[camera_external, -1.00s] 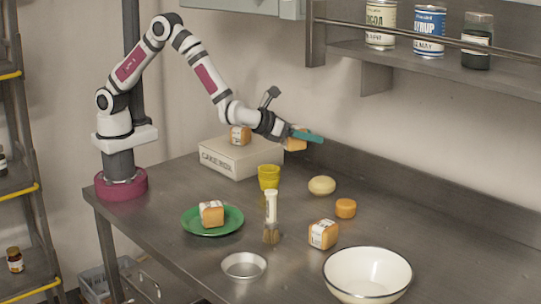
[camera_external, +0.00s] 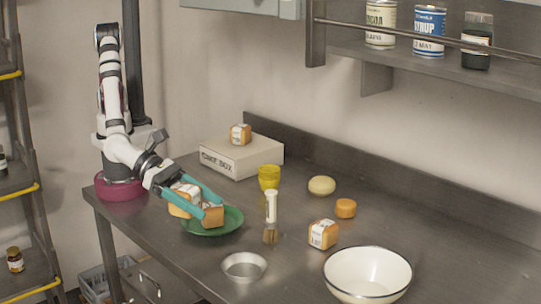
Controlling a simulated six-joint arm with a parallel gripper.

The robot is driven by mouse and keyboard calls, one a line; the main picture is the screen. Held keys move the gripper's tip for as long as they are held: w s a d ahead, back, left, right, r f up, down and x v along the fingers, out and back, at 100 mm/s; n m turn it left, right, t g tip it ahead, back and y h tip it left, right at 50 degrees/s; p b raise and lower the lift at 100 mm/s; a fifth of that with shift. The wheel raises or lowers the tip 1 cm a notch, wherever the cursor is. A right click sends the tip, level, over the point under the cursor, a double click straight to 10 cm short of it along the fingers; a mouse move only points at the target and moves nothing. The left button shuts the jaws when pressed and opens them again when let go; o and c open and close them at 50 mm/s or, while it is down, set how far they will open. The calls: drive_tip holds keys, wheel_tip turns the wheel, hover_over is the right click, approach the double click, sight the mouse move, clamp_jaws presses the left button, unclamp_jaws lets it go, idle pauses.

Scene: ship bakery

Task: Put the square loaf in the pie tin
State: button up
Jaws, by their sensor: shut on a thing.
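My gripper (camera_external: 209,208), with teal fingers, is low over the green plate at the left of the table. A third similar loaf (camera_external: 323,234) sits on the table at the right, and one more (camera_external: 240,134) is on the cake box. The pie tin (camera_external: 244,267), small, round and silver, is empty near the table's front edge.
The green plate (camera_external: 232,222) lies under my gripper. A white bowl (camera_external: 367,272) is right of the tin. The cake box (camera_external: 238,158) is behind. A bun (camera_external: 321,185) and orange round (camera_external: 345,208) lie behind the right-hand loaf.

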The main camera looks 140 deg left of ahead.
wheel_tip(320, 180, down, 5)
drive_tip(key=a, duration=0.1)
hover_over(261, 269)
drive_tip(key=s, duration=0.1)
wheel_tip(261, 269, down, 6)
drive_tip(key=shift+a+f, duration=0.15)
drive_tip(key=f, duration=0.4)
drive_tip(key=shift+w+a, duration=0.1)
drive_tip(key=shift+a, duration=0.1)
drive_tip(key=shift+f, duration=0.1)
drive_tip(key=shift+f, duration=0.1)
drive_tip(key=shift+f, duration=0.3)
drive_tip(key=o, duration=1.4)
drive_tip(key=shift+r, duration=0.1)
